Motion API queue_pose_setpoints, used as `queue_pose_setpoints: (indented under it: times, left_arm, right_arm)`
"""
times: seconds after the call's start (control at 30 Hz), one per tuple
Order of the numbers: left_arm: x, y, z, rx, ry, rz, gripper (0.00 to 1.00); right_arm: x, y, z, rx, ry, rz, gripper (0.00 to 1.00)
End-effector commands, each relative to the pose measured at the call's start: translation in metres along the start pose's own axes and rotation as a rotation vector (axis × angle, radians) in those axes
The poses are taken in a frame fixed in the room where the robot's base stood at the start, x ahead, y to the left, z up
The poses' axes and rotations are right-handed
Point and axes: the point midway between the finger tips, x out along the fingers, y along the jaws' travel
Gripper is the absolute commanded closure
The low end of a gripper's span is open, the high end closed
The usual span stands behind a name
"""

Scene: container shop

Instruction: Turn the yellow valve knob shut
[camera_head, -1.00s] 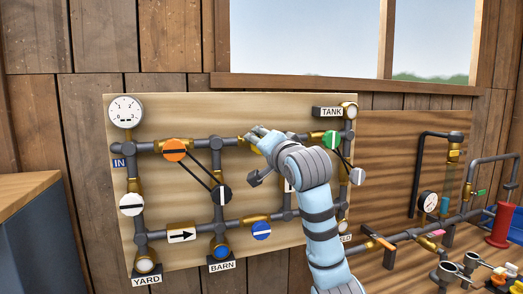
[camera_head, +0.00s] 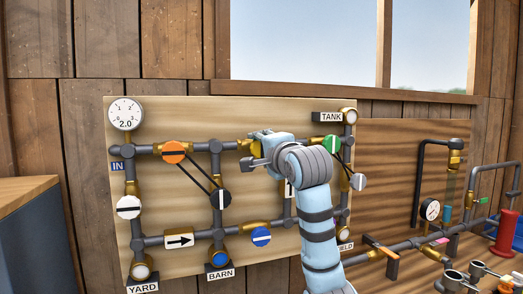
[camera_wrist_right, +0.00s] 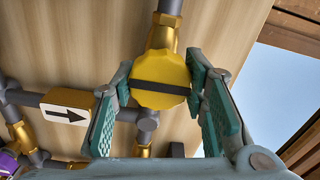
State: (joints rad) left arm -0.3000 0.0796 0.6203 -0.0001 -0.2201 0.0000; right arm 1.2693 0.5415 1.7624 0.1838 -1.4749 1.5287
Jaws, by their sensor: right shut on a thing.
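The yellow valve knob (camera_wrist_right: 160,80) shows in the right wrist view with a dark bar across its face. The bar lies roughly crosswise to the brass fitting (camera_wrist_right: 163,35) above it. The teal fingers of my right gripper (camera_wrist_right: 160,100) are on either side of the knob, shut on it. My left gripper is not in view.
An orange knob (camera_head: 174,152) is left of my gripper and a green knob (camera_head: 329,143) is right of it. A round gauge (camera_head: 125,114) reads 2.0. An arrow plate (camera_head: 179,241) and blue knob (camera_head: 261,236) are on the lower pipe. A brown pipe board (camera_head: 395,160) stands at right.

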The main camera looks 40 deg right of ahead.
Motion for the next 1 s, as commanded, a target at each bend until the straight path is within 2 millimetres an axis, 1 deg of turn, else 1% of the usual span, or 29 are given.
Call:
queue_pose_setpoints:
  times: [0.27, 0.3, 0.4, 0.67, 0.77, 0.87, 1.0]
  left_arm:
    - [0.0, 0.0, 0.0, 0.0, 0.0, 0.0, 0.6]
    - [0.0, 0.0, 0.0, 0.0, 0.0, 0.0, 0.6]
    - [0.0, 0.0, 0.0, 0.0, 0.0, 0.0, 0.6]
    - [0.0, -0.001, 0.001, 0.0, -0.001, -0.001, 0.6]
    - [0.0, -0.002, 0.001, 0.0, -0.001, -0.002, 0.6]
    - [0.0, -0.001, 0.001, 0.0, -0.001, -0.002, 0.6]
    - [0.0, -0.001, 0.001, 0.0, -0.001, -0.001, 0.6]
  right_arm:
    - [0.0, 0.0, 0.0, 0.001, -0.001, 0.002, 0.88]
    - [0.0, 0.0, 0.0, 0.001, -0.001, 0.002, 0.54]
    - [0.0, 0.0, 0.0, 0.0, -0.001, 0.001, 0.39]
    - [0.0, 0.0, 0.0, 0.0, 0.0, 0.0, 0.39]
    - [-0.006, -0.001, 0.0, 0.0, 0.0, -0.002, 0.39]
    - [-0.023, -0.001, -0.001, -0.002, 0.001, -0.004, 0.39]
    - [-0.062, -0.001, -0.001, -0.003, 0.002, -0.005, 0.39]
